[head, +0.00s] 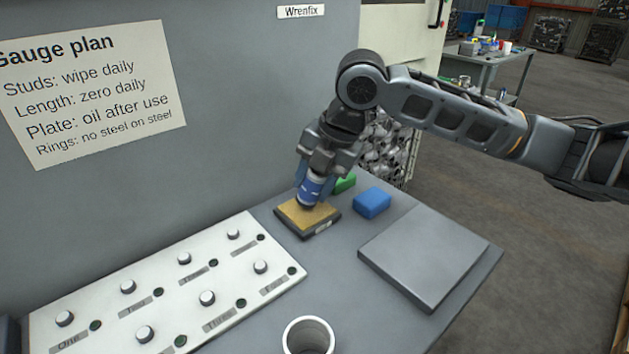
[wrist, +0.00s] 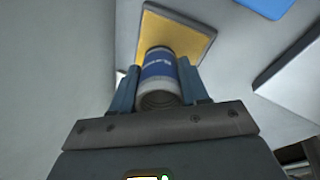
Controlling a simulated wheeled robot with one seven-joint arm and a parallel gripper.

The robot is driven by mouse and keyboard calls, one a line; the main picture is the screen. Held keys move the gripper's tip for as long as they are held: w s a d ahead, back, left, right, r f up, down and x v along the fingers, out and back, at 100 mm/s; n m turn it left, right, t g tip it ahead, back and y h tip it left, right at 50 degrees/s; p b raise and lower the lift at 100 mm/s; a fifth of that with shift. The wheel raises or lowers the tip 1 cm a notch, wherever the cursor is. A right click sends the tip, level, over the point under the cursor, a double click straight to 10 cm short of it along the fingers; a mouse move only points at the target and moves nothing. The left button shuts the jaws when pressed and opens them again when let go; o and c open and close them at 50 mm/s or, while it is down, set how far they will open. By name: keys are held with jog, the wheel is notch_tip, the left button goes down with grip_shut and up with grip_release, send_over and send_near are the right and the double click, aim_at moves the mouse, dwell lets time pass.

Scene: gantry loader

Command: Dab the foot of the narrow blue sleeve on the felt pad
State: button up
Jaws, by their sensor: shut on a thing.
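The narrow blue sleeve (head: 309,189) is held upright, slightly tilted, in my gripper (head: 313,180). My gripper is shut on it, with a finger on each side. The felt pad (head: 292,214) is a tan square in a dark tray with a small label, directly below the sleeve. The sleeve's foot is at or just above the pad; I cannot tell if they touch. In the wrist view the sleeve (wrist: 158,70) shows a blue band with white lettering and a grey open end, with the yellow-tan pad (wrist: 190,35) behind it.
A blue block (head: 372,203) and a green block (head: 345,183) lie right of and behind the pad. A grey plate (head: 428,255) lies at the right. A white board with several studs (head: 170,285) is at the left.

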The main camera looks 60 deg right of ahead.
jog(key=shift+f+b, duration=0.65)
jog(key=shift+f, duration=0.1)
dwell(1.8)
jog(key=shift+r, duration=0.1)
notch_tip(320, 180, up, 7)
jog(key=p, duration=0.4)
jog(key=shift+p, duration=0.4)
dwell(0.8)
